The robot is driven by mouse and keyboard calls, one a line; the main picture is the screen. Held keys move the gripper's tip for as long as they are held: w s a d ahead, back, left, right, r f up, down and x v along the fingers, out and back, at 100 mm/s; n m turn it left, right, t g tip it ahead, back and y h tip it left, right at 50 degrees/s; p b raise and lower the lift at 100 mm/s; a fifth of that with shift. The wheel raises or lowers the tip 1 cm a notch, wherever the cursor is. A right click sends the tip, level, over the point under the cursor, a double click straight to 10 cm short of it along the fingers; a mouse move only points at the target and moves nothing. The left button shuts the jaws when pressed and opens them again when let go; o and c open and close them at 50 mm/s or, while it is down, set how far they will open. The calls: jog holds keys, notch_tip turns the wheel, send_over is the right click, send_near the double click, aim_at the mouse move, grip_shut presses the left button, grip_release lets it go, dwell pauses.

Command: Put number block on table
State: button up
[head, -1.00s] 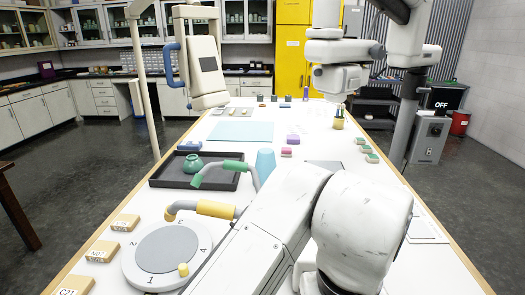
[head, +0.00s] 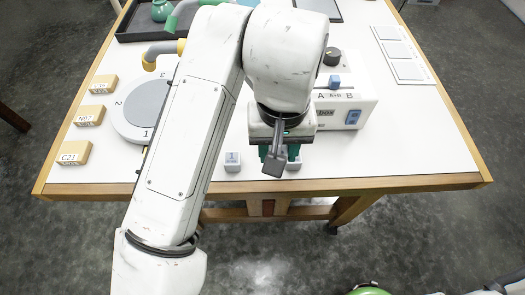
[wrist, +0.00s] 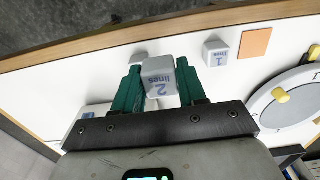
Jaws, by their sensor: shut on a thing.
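A grey number block (wrist: 159,85) marked "2 lines" sits between the green fingers of my gripper (wrist: 160,78) in the wrist view, and the fingers are shut on it. In the head view my gripper (head: 279,153) is over the near edge of the white table (head: 400,155). A pale block face (head: 294,165) shows partly hidden beside the fingers; I cannot tell whether it is the held block. Another grey block marked 1 (head: 232,161) stands on the table to the left of the gripper, and it also shows in the wrist view (wrist: 216,53).
A white box with a knob and a blue switch (head: 353,117) stands right of my gripper. A round numbered dial (head: 132,122) and several wooden tags, one marked C21 (head: 74,153), are at left. The table's front right is clear. An orange square (wrist: 255,43) lies near block 1.

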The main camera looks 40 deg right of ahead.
jog(key=w+f, duration=0.1)
jog(key=f, duration=0.1)
jog(key=w+f, duration=0.2)
jog(key=shift+w+a+f, duration=0.1)
jog(key=shift+w+f, duration=0.1)
jog(key=shift+w, duration=0.05)
jog(key=shift+w+f, duration=0.15)
jog(key=shift+f, duration=0.8)
jog(key=shift+w+f, duration=0.15)
jog(key=shift+f, duration=0.8)
jog(key=shift+f, duration=0.15)
jog(key=o, duration=1)
notch_tip(320, 180, up, 12)
jog(key=shift+r+p, duration=0.2)
jog(key=shift+p, duration=0.1)
